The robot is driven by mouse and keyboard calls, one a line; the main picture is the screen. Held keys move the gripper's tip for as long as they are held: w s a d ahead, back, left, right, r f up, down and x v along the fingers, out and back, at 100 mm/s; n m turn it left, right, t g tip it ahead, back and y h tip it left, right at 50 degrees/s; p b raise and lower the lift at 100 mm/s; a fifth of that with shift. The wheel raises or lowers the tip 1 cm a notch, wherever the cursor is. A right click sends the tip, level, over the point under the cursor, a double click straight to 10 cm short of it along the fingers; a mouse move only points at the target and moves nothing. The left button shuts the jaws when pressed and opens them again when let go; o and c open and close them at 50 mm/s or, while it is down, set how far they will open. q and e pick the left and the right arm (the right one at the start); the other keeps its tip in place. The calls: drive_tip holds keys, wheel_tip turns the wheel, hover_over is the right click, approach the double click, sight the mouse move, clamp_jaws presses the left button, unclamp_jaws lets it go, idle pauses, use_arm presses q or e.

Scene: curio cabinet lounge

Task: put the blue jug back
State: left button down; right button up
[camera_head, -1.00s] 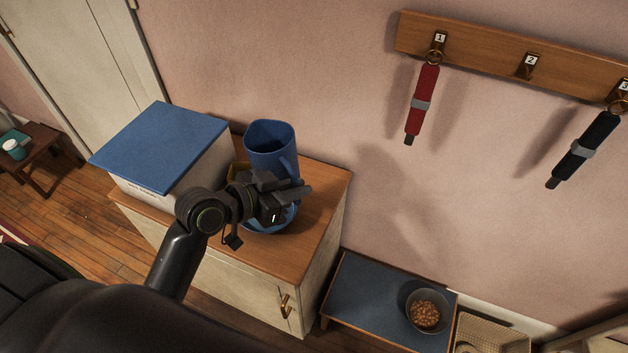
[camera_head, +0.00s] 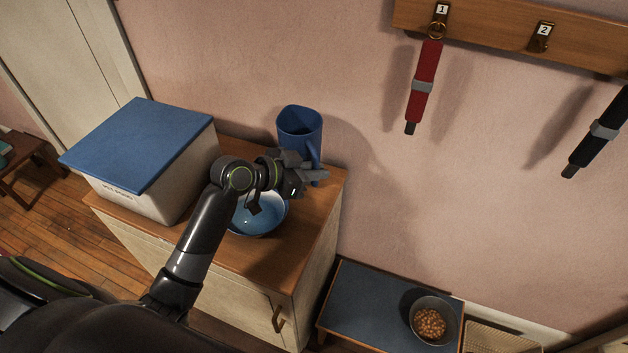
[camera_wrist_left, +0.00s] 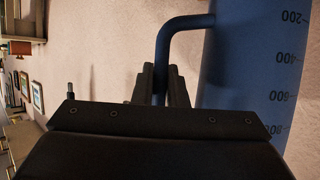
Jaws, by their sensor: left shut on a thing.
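The blue jug (camera_head: 299,124) is at the back right of the wooden cabinet top, near the wall. My left gripper (camera_head: 318,173) is shut on its handle. In the left wrist view the jug (camera_wrist_left: 245,70) shows its measuring marks, and the gripper's fingers (camera_wrist_left: 162,84) close around the handle (camera_wrist_left: 165,45). The jug looks upright in the head view; its base is hidden behind the gripper, so I cannot tell whether it touches the cabinet top. A blue bowl (camera_head: 262,222) with a pale rim stands in front of it, partly under my arm. My right gripper is not in view.
A white box with a blue lid (camera_head: 142,142) fills the left of the cabinet top (camera_head: 240,262). A hook rail (camera_head: 490,32) with a red collar (camera_head: 424,80) and a black one hangs on the wall. A low blue table (camera_head: 365,305) holds a bowl of kibble (camera_head: 430,322).

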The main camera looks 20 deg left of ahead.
use_arm(q)
wheel_tip(320, 180, down, 3)
drive_tip(key=shift+f, duration=0.15)
drive_tip(key=shift+f, duration=0.1)
drive_tip(key=c, duration=1.5)
unclamp_jaws()
drive_tip(key=shift+o, duration=0.2)
drive_tip(key=shift+r, duration=0.2)
drive_tip(key=v, duration=1.2)
drive_tip(key=shift+b, duration=0.3)
